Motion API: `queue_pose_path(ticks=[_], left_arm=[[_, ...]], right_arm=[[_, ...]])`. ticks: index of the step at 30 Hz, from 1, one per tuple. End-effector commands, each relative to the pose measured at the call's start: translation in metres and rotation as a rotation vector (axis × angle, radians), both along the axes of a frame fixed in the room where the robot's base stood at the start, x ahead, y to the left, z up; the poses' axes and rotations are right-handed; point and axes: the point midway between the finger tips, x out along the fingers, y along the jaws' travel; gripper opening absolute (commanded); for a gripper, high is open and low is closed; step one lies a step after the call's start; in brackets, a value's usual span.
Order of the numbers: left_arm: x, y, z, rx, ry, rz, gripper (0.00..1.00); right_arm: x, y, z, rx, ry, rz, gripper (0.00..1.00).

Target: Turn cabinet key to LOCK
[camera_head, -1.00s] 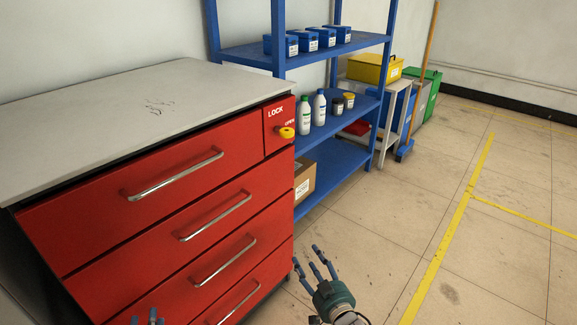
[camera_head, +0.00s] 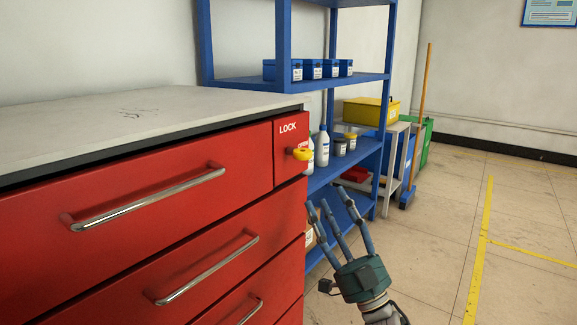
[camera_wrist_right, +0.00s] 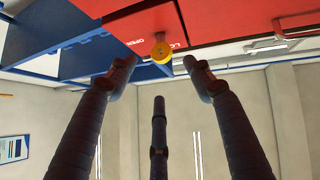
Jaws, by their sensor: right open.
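The red cabinet (camera_head: 130,225) stands at the left of the head view, with a LOCK/OPEN panel at its upper right corner. My right gripper (camera_head: 341,212) is open and empty, below and to the right of the key, fingers pointing up. In the right wrist view the key (camera_wrist_right: 162,50) shows between and beyond the spread fingers (camera_wrist_right: 158,75), apparently not touched. My left gripper is not in view.
A blue shelf (camera_head: 240,84) with blue boxes, bottles and jars stands just behind the cabinet. Metal drawer handles (camera_head: 150,200) jut from the cabinet front. A yellow bin (camera_head: 368,112) and a broom stand farther back. The floor at right is clear.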

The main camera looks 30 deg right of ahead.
Motion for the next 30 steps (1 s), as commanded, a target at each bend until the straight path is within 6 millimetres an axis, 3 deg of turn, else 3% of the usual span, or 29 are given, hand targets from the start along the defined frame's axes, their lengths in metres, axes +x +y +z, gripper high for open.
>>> queue_pose_path(ticks=[7,21,30], left_arm=[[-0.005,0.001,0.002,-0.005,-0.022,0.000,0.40],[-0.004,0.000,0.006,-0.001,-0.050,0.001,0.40],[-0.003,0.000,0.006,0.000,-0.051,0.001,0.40]], right_arm=[[0.008,0.002,0.014,-0.006,-0.012,0.003,0.52],[0.066,0.006,0.069,-0.005,-0.009,0.001,0.52],[0.075,0.006,0.078,-0.004,-0.007,0.001,0.52]])
